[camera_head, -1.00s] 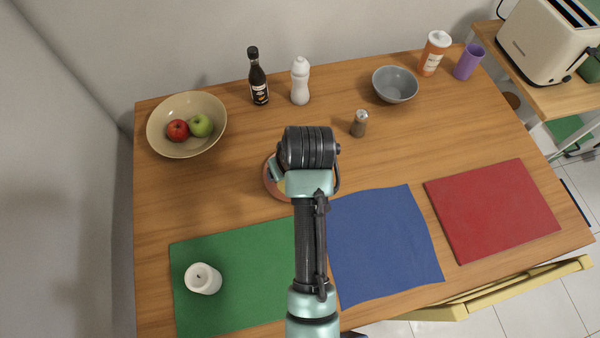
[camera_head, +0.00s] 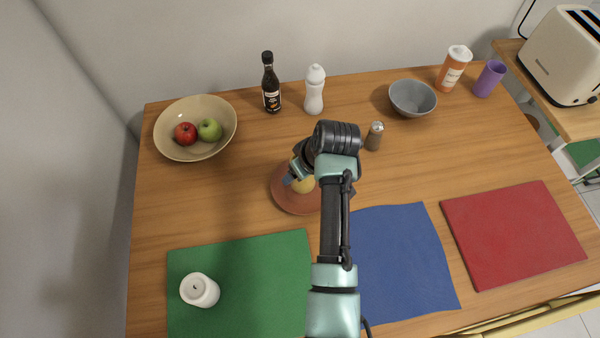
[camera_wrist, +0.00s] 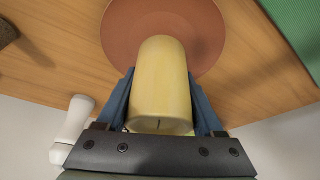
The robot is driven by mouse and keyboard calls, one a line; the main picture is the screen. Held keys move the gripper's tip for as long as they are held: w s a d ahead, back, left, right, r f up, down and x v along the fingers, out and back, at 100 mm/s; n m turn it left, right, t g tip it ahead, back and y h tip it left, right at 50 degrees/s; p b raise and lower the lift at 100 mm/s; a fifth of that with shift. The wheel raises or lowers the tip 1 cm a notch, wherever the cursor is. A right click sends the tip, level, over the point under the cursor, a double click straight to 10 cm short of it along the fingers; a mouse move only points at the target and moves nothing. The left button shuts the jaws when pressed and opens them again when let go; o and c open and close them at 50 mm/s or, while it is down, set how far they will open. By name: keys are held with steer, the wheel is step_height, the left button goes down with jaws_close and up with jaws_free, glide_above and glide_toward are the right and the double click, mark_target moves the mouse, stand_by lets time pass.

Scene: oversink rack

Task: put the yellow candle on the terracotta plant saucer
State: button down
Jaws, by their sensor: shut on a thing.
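The yellow candle (camera_wrist: 162,85) is held between the two blue fingers of my gripper (camera_wrist: 162,105) in the wrist view. In the head view the candle (camera_head: 303,184) shows only in part beside my gripper (camera_head: 294,180), over the saucer. The terracotta plant saucer (camera_head: 292,201) lies on the table, partly covered by my arm. In the wrist view the saucer (camera_wrist: 117,35) is behind the candle's far end. I cannot tell whether the candle touches it.
A blue cloth (camera_head: 405,260) and red mat (camera_head: 512,232) are at right. A pepper shaker (camera_head: 374,137), white bottle (camera_head: 314,90), dark bottle (camera_head: 270,83) and fruit bowl (camera_head: 222,113) stand farther back.

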steer(key=shift+f, duration=0.7)
steer(key=shift+f, duration=0.2)
jaws_free()
